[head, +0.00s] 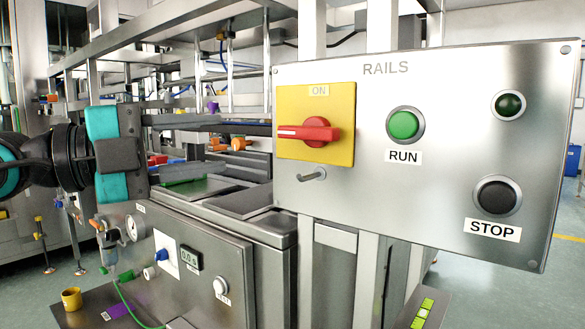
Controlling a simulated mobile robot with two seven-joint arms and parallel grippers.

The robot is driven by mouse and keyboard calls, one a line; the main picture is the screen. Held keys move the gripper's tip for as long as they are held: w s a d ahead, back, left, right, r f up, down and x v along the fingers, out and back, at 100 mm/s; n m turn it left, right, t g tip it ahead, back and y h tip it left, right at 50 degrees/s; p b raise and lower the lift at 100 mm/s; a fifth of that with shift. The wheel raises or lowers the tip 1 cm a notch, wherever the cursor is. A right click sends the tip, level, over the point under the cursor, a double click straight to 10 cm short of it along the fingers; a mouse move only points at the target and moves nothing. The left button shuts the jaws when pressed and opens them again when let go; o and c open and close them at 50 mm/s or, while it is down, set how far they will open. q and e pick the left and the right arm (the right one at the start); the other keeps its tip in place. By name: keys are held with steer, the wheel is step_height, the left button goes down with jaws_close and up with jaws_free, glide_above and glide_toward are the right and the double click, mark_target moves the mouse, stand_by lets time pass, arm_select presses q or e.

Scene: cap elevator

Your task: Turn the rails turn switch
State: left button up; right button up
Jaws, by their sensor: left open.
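The rails turn switch (309,132) is a red knob with a long handle on a yellow plate (337,101) on the steel RAILS panel (450,130). Its handle lies horizontal, with a white mark at its left end. A label on the plate above it reads ON. My left gripper (215,144), with a teal and grey body, is at the left. It is open, its fingers pointing right towards the switch, apart from the panel. My right gripper is not in view.
A small metal hook (312,175) sticks out below the yellow plate. The panel also bears a green RUN button (403,125), a black STOP button (496,196) and a dark green lamp (509,105). A steel control box (200,268) stands below my left gripper.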

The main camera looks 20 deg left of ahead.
mark_target(300, 133)
arm_select(q)
steer(key=shift+y, duration=0.5)
steer(key=p+x, duration=0.2)
steer(key=x, duration=0.1)
steer(key=p+x, duration=0.2)
steer(key=x, duration=0.2)
steer(key=r+p+x, duration=0.1)
steer(key=p+x, duration=0.2)
steer(key=shift+w+d+r, duration=0.1)
steer(key=shift+w+d, duration=0.6)
steer(key=shift+w, duration=0.05)
steer(key=shift+c, duration=0.2)
jaws_close()
